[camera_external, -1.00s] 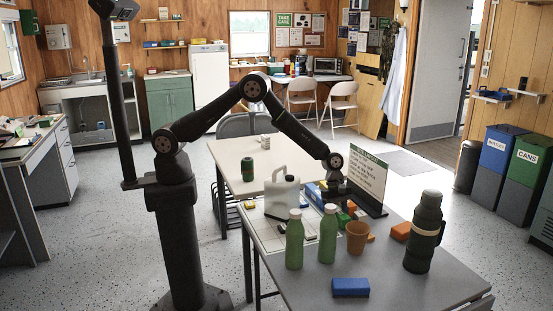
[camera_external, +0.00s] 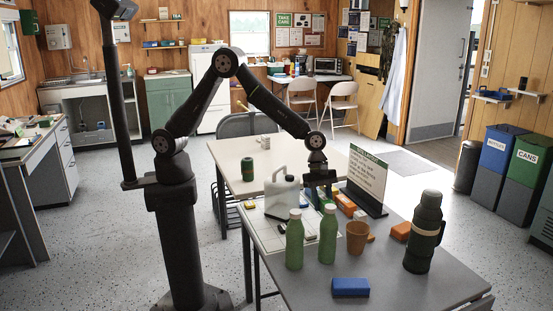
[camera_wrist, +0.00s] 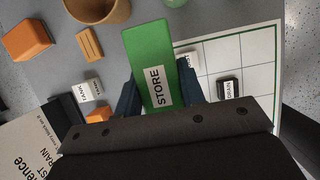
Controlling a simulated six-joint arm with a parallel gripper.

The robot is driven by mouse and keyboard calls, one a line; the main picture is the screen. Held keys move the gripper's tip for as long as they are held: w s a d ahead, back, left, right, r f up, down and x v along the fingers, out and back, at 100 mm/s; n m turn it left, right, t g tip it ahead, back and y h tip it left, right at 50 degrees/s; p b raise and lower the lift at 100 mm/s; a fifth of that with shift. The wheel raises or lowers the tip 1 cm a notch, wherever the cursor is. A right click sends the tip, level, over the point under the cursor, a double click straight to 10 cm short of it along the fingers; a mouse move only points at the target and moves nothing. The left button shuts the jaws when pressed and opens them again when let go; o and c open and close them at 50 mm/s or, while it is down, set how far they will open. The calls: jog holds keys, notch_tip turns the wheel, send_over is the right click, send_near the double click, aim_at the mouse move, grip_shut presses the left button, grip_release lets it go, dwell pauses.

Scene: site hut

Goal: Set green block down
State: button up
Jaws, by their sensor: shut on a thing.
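The green block (camera_wrist: 150,58) carries a white STORE label. In the wrist view it lies between the two blue fingers of my gripper (camera_wrist: 160,98), which is shut on it. In the external view my gripper (camera_external: 320,194) points down over the table behind the green bottles, and the block (camera_external: 329,201) is largely hidden by the fingers and bottles. From above, the block overlaps the left edge of the white gridded board (camera_wrist: 255,55). I cannot tell its exact height or whether it touches the surface.
A sign (camera_external: 366,180) stands just right of my gripper. A white jug (camera_external: 282,196) is at left. Two green bottles (camera_external: 328,236), a brown cup (camera_external: 357,238) and a dark flask (camera_external: 426,235) stand in front. An orange block (camera_wrist: 27,40) and small labelled tags (camera_wrist: 229,88) lie nearby.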

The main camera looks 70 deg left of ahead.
jog(key=w+a+n+t, duration=0.1)
jog(key=w+a+n, duration=0.1)
jog(key=w+a, duration=0.45)
jog(key=w+a+n, duration=0.2)
jog(key=w+a, duration=0.1)
jog(key=a, duration=0.6)
jog(key=w+a+n+t, duration=0.15)
jog(key=w+a, duration=0.25)
jog(key=a, duration=0.4)
jog(key=w+a+n+t+y, duration=0.2)
jog(key=a+n, duration=0.5)
jog(key=a, duration=1.8)
jog(key=n+y, duration=0.4)
jog(key=n, duration=0.6)
send_over(236, 147)
jog(key=s+d, duration=0.2)
jog(key=shift+g, duration=0.25)
jog(key=f, duration=0.6)
jog(key=shift+w+a+f, duration=0.15)
jog(key=shift+w+f, duration=0.05)
jog(key=shift+w, duration=0.05)
jog(key=shift+s+a+f, duration=0.1)
jog(key=shift+a+f, duration=0.2)
jog(key=shift+a, duration=0.05)
jog(key=shift+f, duration=1.9)
